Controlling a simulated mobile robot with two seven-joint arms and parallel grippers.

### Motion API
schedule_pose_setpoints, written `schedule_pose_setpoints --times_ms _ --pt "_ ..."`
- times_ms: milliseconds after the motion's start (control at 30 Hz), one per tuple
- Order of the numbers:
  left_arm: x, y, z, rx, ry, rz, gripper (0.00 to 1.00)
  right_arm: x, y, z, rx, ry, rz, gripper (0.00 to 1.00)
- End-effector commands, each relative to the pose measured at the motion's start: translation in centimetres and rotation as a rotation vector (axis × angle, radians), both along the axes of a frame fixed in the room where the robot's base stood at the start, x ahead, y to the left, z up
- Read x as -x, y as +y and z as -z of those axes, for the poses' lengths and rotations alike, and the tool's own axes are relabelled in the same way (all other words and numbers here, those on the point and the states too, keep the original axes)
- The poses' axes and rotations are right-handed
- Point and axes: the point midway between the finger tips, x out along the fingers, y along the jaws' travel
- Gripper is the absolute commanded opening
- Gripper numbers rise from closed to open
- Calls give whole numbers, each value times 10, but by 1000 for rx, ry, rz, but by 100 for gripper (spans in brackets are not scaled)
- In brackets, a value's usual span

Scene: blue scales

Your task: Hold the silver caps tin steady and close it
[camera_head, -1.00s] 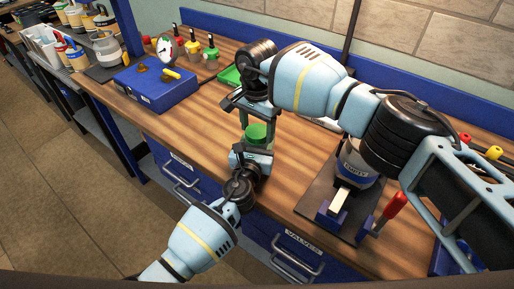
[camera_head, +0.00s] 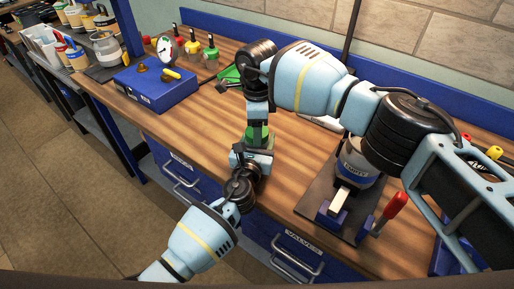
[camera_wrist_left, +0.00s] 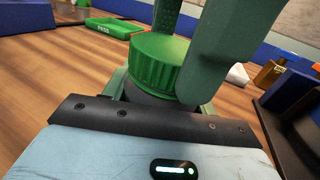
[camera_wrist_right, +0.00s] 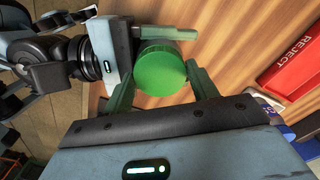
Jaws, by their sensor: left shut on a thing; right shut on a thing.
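A tin with a ribbed green screw lid (camera_head: 258,133) stands at the front of the wooden bench. The lid also shows in the left wrist view (camera_wrist_left: 158,62) and the right wrist view (camera_wrist_right: 160,68). The lid sits on top of the tin body (camera_wrist_left: 150,98), which looks dark and is mostly hidden; I cannot see a silver colour. My left gripper (camera_wrist_left: 160,100) is shut on the tin body from the front, below the lid. My right gripper (camera_wrist_right: 162,85) comes from above, shut on the lid, one finger on each side.
A green tray (camera_wrist_left: 108,28) lies behind the tin, and a red REJECT tray (camera_wrist_right: 292,60) shows in the right wrist view. A blue box (camera_head: 155,87) stands left. A fixture with a grey tin (camera_head: 355,165) and a red-handled clamp (camera_head: 390,212) stands right.

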Motion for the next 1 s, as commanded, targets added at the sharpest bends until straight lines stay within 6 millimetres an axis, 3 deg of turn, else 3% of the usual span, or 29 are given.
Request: schedule_pose_setpoints --times_ms 800,1000 --pt "0 1 1 0 2 -2 0 1 0 1 0 1 1330 31" --pt "0 1 1 0 2 -2 0 1 0 1 0 1 1555 31"
